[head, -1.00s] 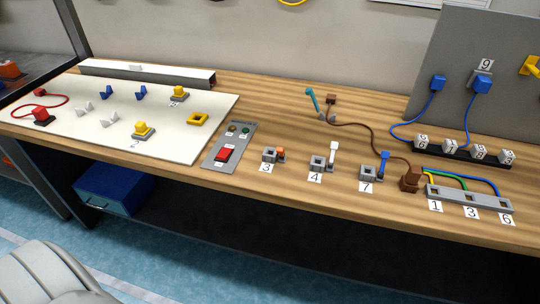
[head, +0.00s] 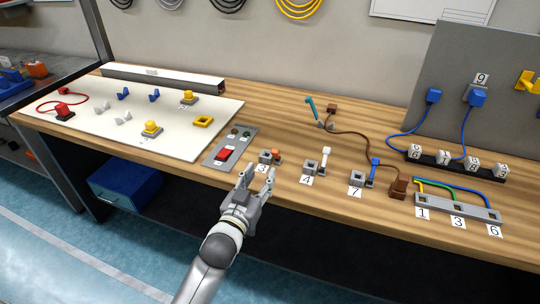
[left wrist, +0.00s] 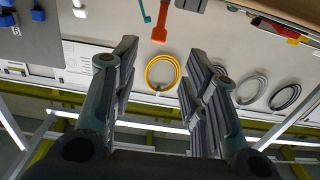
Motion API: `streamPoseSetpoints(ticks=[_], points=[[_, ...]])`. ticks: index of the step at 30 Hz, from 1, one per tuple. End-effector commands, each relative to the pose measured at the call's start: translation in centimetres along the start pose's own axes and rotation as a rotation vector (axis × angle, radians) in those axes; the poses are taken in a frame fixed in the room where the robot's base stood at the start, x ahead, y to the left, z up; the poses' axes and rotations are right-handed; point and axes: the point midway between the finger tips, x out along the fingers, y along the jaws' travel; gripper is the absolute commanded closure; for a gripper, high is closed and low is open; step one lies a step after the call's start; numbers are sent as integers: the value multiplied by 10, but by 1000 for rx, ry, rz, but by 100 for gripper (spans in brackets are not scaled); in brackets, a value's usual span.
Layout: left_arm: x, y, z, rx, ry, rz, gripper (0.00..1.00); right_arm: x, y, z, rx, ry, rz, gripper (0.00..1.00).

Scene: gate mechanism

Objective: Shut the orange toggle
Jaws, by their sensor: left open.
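The orange toggle (head: 277,156) sits beside a small grey socket block (head: 265,157) near the table's front edge, by the label 3. In the left wrist view, which is upside down, the orange toggle (left wrist: 160,24) shows at top centre, beyond the gap between my fingers. My left gripper (head: 257,174) is open and empty. It is in front of the toggle, on the near side, with its fingers pointing towards the toggle and block. The fingers look apart from the toggle. Their open tips show in the left wrist view (left wrist: 163,54). My right gripper is not in view.
A white toggle (head: 325,156) and a blue toggle (head: 374,168) stand to the right. A grey panel with a red switch (head: 226,154) lies close on the left. A brown cable (head: 350,133) runs behind. Free wood lies behind the orange toggle.

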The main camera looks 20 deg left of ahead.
Motion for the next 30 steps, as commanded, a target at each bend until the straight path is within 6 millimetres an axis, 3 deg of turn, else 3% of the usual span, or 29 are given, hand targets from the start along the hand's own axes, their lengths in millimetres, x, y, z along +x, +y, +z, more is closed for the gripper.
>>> streamPoseSetpoints(ticks=[12, 18, 30], points=[[68, 1, 0, 0, -2, 1, 59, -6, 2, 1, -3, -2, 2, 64], [92, 1, 1, 0, -3, 1, 59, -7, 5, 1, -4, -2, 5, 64], [103, 1, 2, 0, -3, 1, 59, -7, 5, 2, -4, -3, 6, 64]])
